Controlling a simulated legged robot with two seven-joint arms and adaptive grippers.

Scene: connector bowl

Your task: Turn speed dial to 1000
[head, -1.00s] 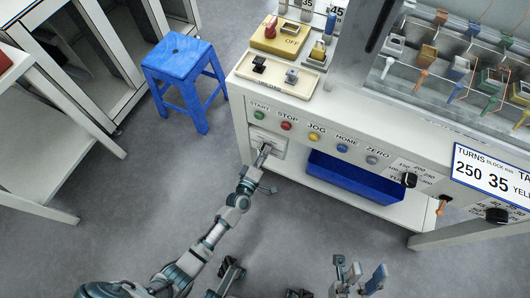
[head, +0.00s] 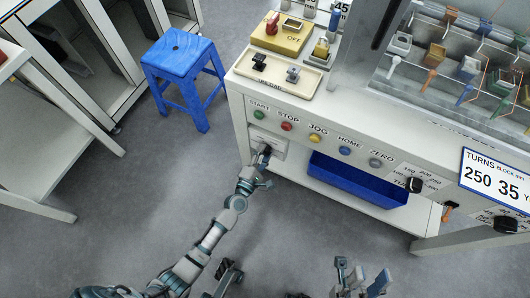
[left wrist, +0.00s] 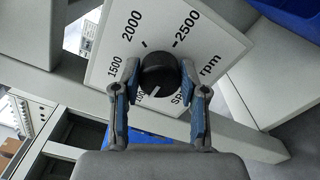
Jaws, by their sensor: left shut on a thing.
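The speed dial (left wrist: 159,74) is a round black knob on a white plate (left wrist: 205,72) marked 1500, 2000, 2500 and rpm in the left wrist view. Another number at its lower left is partly hidden by a finger. A small light mark shows on the knob's lower left side. My left gripper (left wrist: 160,92) is shut on the dial, one blue-padded finger on each side. In the head view my left gripper (head: 264,154) is at the plate below the START button. My right gripper (head: 361,278) is open and empty at the bottom, away from the machine.
Coloured buttons (head: 316,138) run along the panel above the dial. A blue bin (head: 356,178) sits on the shelf to the right. A black knob (head: 414,185) is further right. A blue stool (head: 184,62) stands at left. The floor in front is clear.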

